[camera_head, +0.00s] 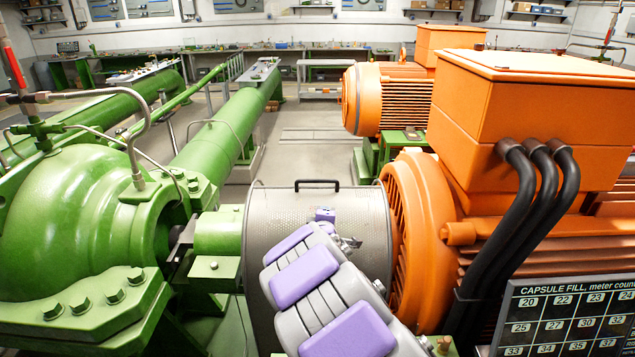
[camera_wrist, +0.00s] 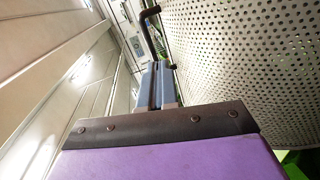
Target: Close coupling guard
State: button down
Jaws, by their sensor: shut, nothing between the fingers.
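The coupling guard (camera_head: 268,215) is a grey perforated cylindrical cover between the green pump and the orange motor. Its dark handle (camera_head: 317,182) stands up at the top of the guard in the head view. In the wrist view the perforated guard wall (camera_wrist: 250,60) fills the right side, and the handle (camera_wrist: 149,30) shows at top centre, beyond my fingertips. My gripper (camera_head: 352,243) is in front of the guard in the head view, partly hidden by my arm. In the wrist view my gripper (camera_wrist: 156,82) is shut and empty, apart from the handle. Part of the guard is hidden behind my arm.
The green pump (camera_head: 85,215) stands at left and the orange motor (camera_head: 425,235) close at right, with black cables (camera_head: 540,200). A dark number board (camera_head: 565,315) is at lower right. Open floor (camera_head: 310,150) lies behind the guard.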

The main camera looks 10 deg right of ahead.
jog(key=w+a+n+t, duration=0.1)
jog(key=w+a+n, duration=0.1)
jog(key=a, duration=0.1)
send_over(313, 202)
jog(key=v, duration=0.2)
jog(key=shift+d+f, duration=0.1)
jog(key=shift+f, duration=0.2)
jog(key=shift+w+d, duration=0.7)
jog(key=shift+w, duration=0.25)
jog(key=shift+w+a, duration=0.1)
jog(key=shift+a, duration=0.4)
